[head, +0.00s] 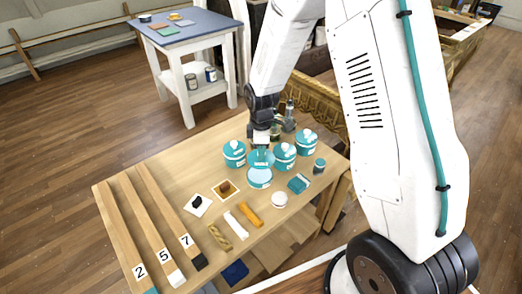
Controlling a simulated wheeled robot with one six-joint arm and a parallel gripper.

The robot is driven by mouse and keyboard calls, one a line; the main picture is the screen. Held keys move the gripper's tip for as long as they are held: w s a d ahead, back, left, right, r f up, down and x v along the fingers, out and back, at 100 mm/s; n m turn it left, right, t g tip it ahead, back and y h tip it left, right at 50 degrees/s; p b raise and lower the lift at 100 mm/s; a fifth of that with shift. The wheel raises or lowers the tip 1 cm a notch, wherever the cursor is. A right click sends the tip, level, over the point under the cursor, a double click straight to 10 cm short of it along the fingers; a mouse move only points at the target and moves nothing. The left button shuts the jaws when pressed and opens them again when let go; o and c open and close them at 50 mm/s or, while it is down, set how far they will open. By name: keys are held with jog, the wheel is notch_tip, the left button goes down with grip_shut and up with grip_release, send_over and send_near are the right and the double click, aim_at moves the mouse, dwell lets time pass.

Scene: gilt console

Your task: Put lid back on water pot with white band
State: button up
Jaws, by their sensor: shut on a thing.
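Several teal pots stand at the back right of the wooden table (170,178): a left one (235,154), a right one (285,156) and a far right one (306,142), each with a pale knob or patch on top. A front pot (260,182) shows a pale, round top and looks open; its band is too small to make out. My gripper (262,147) points down just behind and above it, shut on a teal piece (262,159) that looks like a lid. I cannot tell whether this piece touches the front pot. The fingertips are small and partly hidden.
A round white piece (279,199), a teal block (298,184) and a small dark jar (319,166) lie close to the right. Dark bottles (289,113) stand behind.

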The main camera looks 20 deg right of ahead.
jog(key=n, duration=0.4)
jog(key=a+n, duration=0.1)
jog(key=n, duration=0.2)
jog(key=shift+s+r, duration=0.25)
jog(key=shift+s, duration=0.15)
jog(key=shift+f+n, duration=0.1)
jog(key=shift+n, duration=0.4)
jog(key=shift+f, duration=3.1)
jog(key=shift+f, duration=0.15)
jog(key=o, duration=1.5)
jog(key=shift+r, duration=3.5)
